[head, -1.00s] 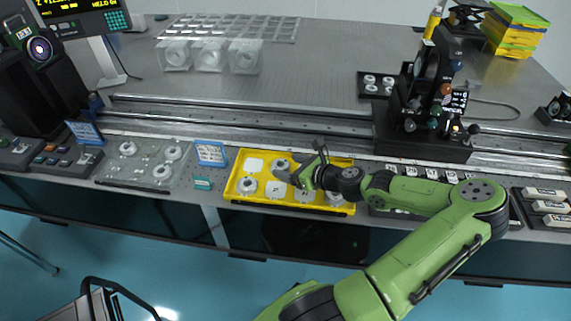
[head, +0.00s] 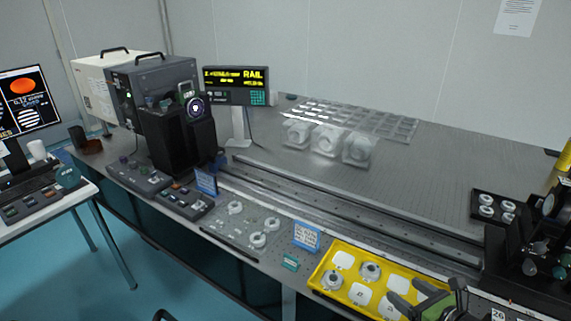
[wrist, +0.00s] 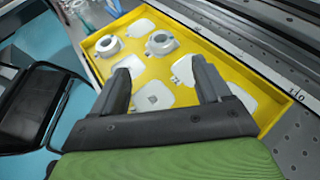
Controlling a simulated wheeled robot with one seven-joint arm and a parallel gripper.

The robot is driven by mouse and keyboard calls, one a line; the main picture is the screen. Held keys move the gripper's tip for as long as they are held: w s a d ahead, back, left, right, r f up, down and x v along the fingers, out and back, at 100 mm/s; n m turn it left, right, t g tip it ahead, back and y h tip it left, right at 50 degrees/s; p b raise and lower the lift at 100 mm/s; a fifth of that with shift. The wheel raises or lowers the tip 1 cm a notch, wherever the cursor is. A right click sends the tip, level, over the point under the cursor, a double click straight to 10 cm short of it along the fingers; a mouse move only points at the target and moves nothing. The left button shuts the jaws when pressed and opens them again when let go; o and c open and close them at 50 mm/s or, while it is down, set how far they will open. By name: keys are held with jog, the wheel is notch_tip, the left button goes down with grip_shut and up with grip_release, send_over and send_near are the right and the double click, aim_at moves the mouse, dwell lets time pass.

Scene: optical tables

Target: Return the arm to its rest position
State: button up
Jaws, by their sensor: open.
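My gripper (head: 408,300) is at the lower right of the head view, over the right part of the yellow tray (head: 318,272). Most of my arm is cut off by the frame's bottom edge. In the wrist view my gripper (wrist: 160,68) has its two dark fingers spread wide, with nothing between them. The fingers point over the tray (wrist: 250,75), which holds white pads and two ring-shaped mounts (wrist: 160,42). The fingers look apart from the mounts. Their height above the tray is hard to tell.
A clear plate (head: 237,227) with several ring mounts lies left of the tray, near a blue sign (head: 306,236). Long rails (head: 350,215) run behind. Dark optical equipment (head: 540,245) stands at right. A chair (wrist: 38,105) is beside the table in the wrist view.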

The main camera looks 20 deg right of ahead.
jog(key=a+n+g+y, duration=0.1)
jog(key=a+n+g, duration=0.1)
jog(key=a+n, duration=0.1)
jog(key=w+a+n+g+y+p, duration=0.1)
jog(key=a+n+g, duration=0.1)
jog(key=a+n, duration=0.1)
jog(key=w+a+f+n+g+y, duration=0.1)
jog(key=a+n+g, duration=0.1)
jog(key=a+n, duration=0.1)
jog(key=shift+a+p, duration=0.2)
jog(key=shift+p, duration=0.15)
jog(key=s+a+r+n+h+p, duration=0.1)
jog(key=s+a+r+n, duration=0.2)
jog(key=a+r+n, duration=0.3)
jog(key=s+a+r+n+g+h+p, duration=0.1)
jog(key=s+a+r+n, duration=0.3)
jog(key=r+n, duration=0.7)
jog(key=s+a+r+n+g+h+p, duration=0.1)
jog(key=s+a+r+n+h+p, duration=0.1)
jog(key=a+r+n, duration=0.6)
jog(key=shift+s+a+r+n+p, duration=0.15)
jog(key=shift+s+a+n+p, duration=0.15)
jog(key=shift+s+n+p, duration=0.4)
